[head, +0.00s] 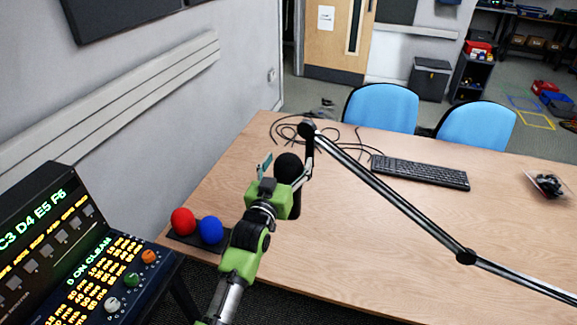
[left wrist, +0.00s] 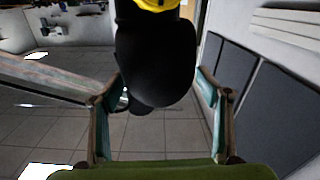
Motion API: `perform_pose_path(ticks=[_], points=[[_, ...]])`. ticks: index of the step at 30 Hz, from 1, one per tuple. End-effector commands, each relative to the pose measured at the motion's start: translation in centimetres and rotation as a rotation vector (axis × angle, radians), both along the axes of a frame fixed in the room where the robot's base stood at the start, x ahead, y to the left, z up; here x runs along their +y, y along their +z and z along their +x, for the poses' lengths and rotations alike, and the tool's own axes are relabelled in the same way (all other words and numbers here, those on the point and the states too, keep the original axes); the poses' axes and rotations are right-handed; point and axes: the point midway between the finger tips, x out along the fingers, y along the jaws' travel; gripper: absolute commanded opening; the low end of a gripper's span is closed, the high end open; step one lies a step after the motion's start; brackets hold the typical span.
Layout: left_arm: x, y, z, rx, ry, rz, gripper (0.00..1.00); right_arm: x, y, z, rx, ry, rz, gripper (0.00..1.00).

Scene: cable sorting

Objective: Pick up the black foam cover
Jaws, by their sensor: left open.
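The black foam cover (head: 289,167) is a rounded dark shape at the end of the boom arm, above the table. In the left wrist view the black foam cover (left wrist: 156,58) is large, with a yellow part at its top. My left gripper (head: 272,172) is right at the cover. Its teal-padded fingers are open, one on each side of the cover in the left wrist view (left wrist: 160,88). I see gaps beside the cover's lower end; I cannot tell how deep it sits between the fingers. My right gripper is not in view.
The microphone boom arm (head: 390,195) crosses the wooden table (head: 340,240). A red foam ball (head: 183,221) and a blue one (head: 210,230) sit on a dark holder at the left edge. Black cables (head: 345,143), a keyboard (head: 420,172) and a control console (head: 75,260) are nearby.

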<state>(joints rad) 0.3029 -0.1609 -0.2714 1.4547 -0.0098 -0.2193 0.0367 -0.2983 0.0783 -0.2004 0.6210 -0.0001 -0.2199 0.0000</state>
Motion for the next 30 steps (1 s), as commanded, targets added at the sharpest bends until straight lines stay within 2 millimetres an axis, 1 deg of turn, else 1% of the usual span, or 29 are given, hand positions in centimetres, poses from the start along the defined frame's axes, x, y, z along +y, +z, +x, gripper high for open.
perform_pose_path(ticks=[3, 9, 11, 12, 13, 24, 30], points=[[-0.1, 0.0, 0.3, -0.001, 0.0, 0.0, 0.69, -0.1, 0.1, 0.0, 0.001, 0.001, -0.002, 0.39], [-0.1, 0.0, 0.3, -0.001, 0.0, 0.0, 0.69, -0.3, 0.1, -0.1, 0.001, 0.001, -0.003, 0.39], [-0.1, 0.0, 0.3, -0.001, 0.0, 0.0, 0.54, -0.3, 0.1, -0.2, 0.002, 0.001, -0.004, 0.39], [-0.1, 0.0, 0.3, 0.0, 0.0, 0.0, 0.43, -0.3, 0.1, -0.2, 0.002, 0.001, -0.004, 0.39], [-0.1, 0.0, 0.3, 0.0, 0.0, 0.0, 0.37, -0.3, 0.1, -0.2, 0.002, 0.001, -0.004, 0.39], [-0.1, 0.0, 0.3, 0.0, 0.0, 0.001, 0.37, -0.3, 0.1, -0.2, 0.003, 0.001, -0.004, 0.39], [0.0, 1.2, 0.6, -0.001, 0.001, 0.001, 0.37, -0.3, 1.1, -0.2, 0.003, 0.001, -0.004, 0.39]])
